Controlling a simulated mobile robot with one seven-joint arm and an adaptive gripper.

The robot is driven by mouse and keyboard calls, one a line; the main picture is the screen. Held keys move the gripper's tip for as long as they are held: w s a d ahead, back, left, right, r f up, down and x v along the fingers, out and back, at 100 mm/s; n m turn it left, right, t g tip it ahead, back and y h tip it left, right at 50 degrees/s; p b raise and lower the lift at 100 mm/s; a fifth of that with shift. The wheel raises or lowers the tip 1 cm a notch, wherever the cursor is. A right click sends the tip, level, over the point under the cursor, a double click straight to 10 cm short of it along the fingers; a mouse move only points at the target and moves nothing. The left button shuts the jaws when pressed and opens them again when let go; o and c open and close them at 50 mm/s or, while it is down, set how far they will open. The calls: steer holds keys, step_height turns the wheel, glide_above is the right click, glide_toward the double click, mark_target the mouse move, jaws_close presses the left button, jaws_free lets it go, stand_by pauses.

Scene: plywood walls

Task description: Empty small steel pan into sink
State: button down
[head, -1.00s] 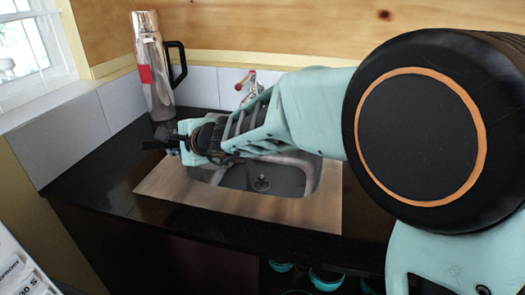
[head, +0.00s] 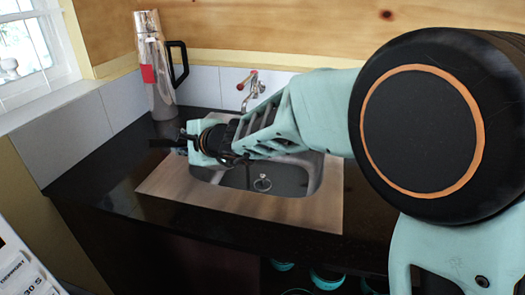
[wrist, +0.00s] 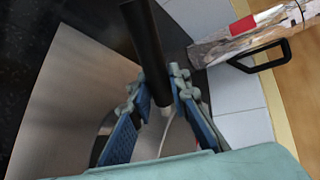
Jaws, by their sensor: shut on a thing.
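My gripper (head: 182,146) is over the left side of the sink (head: 232,180), near its left rim. In the wrist view, its blue-padded fingers (wrist: 160,90) are closed around a black handle (wrist: 143,40). The handle's free end (head: 162,143) points left, away from the arm, in the head view. A thin pale curved edge (wrist: 166,136) shows between the fingers and may belong to the steel pan. The pan's bowl is hidden by my gripper and wrist, so I cannot tell its tilt or contents. The sink basin shows a round drain (head: 262,184).
A tall steel flask (head: 155,65) with a black handle and red patch stands behind my gripper, by the tiled wall. A tap (head: 252,88) is behind the sink, partly covered by my arm. Dark counter (head: 95,185) is clear at the left.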

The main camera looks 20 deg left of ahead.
steer(key=shift+w+d+r+m+y+p, duration=0.5)
steer(key=shift+w+d+r+p, duration=0.4)
steer(key=shift+p, duration=0.5)
stand_by(0.9)
steer(key=shift+w+d+r+p, duration=0.1)
steer(key=shift+d+r+p, duration=0.25)
steer(key=shift+p, duration=0.45)
steer(key=shift+w+d+r+y+p, duration=0.1)
steer(key=shift+w+d+y+p, duration=0.05)
steer(key=shift+d+y+p, duration=0.15)
steer(key=shift+w+d+r+m+p, duration=0.35)
steer(key=shift+d+r+m+p, duration=0.15)
steer(key=shift+p, duration=0.65)
steer(key=shift+w+d+r+y+p, duration=0.2)
steer(key=shift+y+p, duration=0.1)
steer(key=shift+p, duration=0.1)
steer(key=shift+d+r+p, duration=0.1)
steer(key=shift+r+p, duration=0.05)
steer(key=shift+p, duration=0.2)
steer(key=shift+w+d+r+p, duration=0.15)
steer(key=shift+d+p, duration=0.05)
steer(key=shift+p, duration=0.15)
steer(key=shift+w+d+r+m+y+p, duration=0.3)
steer(key=shift+r+m+p, duration=0.1)
steer(key=shift+p, duration=0.35)
